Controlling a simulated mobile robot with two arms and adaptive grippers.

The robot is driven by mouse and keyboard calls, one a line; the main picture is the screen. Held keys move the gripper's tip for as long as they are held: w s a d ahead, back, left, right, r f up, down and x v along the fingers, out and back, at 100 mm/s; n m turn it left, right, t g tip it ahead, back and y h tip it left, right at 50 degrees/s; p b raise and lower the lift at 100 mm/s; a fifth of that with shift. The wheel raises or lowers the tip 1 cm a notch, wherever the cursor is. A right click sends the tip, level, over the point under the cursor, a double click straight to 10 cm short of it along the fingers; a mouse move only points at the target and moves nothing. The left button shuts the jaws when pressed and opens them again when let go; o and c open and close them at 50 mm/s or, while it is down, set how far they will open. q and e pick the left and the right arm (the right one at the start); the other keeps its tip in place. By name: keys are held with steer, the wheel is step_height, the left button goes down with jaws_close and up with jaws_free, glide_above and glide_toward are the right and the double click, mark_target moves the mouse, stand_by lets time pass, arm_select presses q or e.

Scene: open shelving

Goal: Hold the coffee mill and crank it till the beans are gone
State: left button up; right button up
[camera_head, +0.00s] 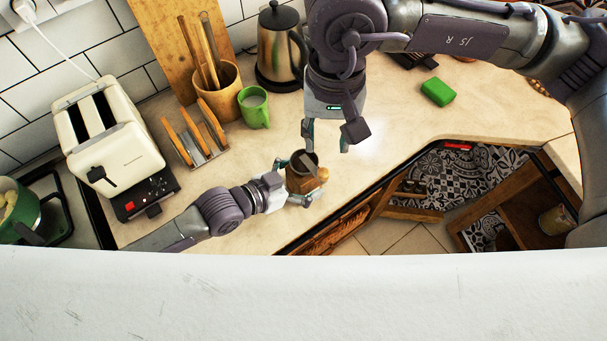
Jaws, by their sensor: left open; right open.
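My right gripper (326,141) is open and empty, pointing down just beyond and a little right of the mill. The crank is not clear at this size, and no beans can be made out.
A toast rack (197,135), green mug (254,108), utensil pot (219,92) and kettle (278,50) stand behind the mill. A toaster (110,140) is at the left. Open shelving (410,213) drops below the front edge.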

mark_target(324, 171)
arm_select(q)
steer(key=c, duration=1.6)
arm_select(e)
steer(key=shift+o, duration=0.6)
arm_select(q)
steer(key=shift+a, duration=0.1)
arm_select(e)
steer(key=w+d+m+g+y, duration=0.3)
steer(key=d+m+y, duration=0.1)
steer(key=m, duration=0.7)
steer(key=x, duration=1.1)
steer(key=shift+s+a+f, duration=0.1)
steer(key=shift+a+f, duration=0.05)
steer(key=shift+f, duration=0.2)
